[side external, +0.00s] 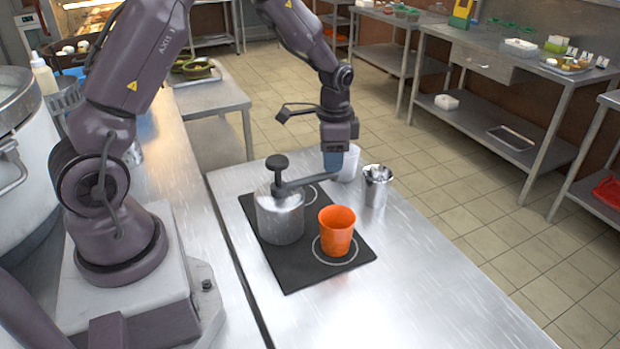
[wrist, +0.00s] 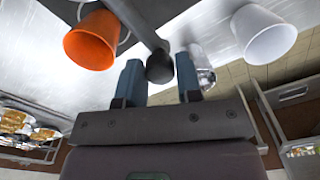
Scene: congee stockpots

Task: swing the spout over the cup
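A metal pump pot (side external: 281,215) stands on a black mat (side external: 290,273). Its dark spout (side external: 306,181) reaches right, toward the mat's back right side, and not over the orange cup (side external: 336,232). That cup stands upright in a white ring on the mat and also shows in the wrist view (wrist: 92,42). My gripper (side external: 332,165) is at the spout's outer end. In the wrist view its blue fingers (wrist: 159,68) are apart, with the spout's dark round tip (wrist: 160,66) between them; narrow gaps seem to show beside it. Any contact is unclear.
A white cup (side external: 350,163) and a shiny metal cup (side external: 376,187) stand close behind and right of the mat. The counter (side external: 430,285) at front right is clear.

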